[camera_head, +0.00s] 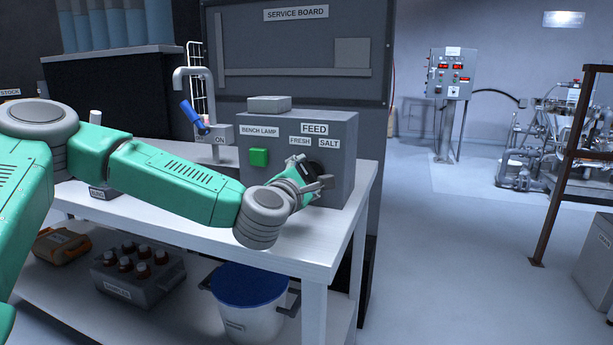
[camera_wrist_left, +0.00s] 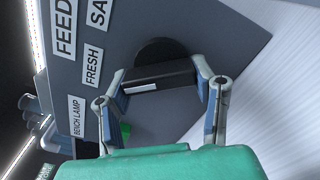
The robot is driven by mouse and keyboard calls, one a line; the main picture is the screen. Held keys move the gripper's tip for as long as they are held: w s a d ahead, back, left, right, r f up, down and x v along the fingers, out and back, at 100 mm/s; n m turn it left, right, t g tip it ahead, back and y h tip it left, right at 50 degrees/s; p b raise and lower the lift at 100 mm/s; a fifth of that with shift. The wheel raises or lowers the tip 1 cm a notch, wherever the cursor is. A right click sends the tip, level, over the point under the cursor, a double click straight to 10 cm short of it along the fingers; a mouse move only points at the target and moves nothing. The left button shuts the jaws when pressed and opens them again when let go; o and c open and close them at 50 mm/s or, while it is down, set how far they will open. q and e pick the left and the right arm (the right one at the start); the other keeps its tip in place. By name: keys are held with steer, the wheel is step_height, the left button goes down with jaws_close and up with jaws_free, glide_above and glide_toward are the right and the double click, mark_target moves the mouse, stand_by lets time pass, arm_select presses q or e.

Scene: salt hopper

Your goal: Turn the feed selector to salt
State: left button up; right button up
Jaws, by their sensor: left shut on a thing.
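The feed selector (camera_wrist_left: 182,74) is a dark bar-shaped knob on a round black base, with a white line near its left end in the left wrist view. That line points to the label side, nearer FRESH (camera_wrist_left: 92,67) than SALT (camera_wrist_left: 98,12). My left gripper (camera_wrist_left: 160,80) is shut on the knob, one finger at each end. In the head view, my left gripper (camera_head: 312,180) is at the front of the grey box (camera_head: 285,185), below the FEED label (camera_head: 314,128), and partly hides the selector (camera_head: 316,169). My right gripper is not in view.
The green bench-lamp button (camera_head: 258,158) is left of the selector on the same box. A tap with a blue lever (camera_head: 192,116) stands behind my left arm. The white bench (camera_head: 310,240) is bare in front of the box. A blue-lidded bucket (camera_head: 247,287) stands below.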

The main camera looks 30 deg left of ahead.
arm_select(q)
steer(key=shift+d+r, duration=0.15)
steer(key=shift+d, duration=0.1)
steer(key=shift+m, duration=0.4)
steer(key=m+p, duration=0.2)
steer(key=shift+d+r+m+p, duration=0.2)
steer(key=shift+m+p, duration=0.1)
steer(key=shift+m, duration=0.1)
steer(key=m+p, duration=0.2)
steer(key=m, duration=0.1)
steer(key=shift+d+f+m, duration=0.1)
steer(key=shift+f+m, duration=0.05)
steer(key=shift+m, duration=0.15)
steer(key=m+p, duration=0.3)
steer(key=m, duration=0.1)
steer(key=shift+d+f, duration=0.1)
steer(key=shift+f, duration=0.05)
steer(key=shift+s+f+m+p, duration=0.1)
steer(key=shift+m+p, duration=0.5)
steer(key=shift+m, duration=0.6)
steer(key=shift+f+m, duration=0.15)
steer(key=shift+m, duration=0.25)
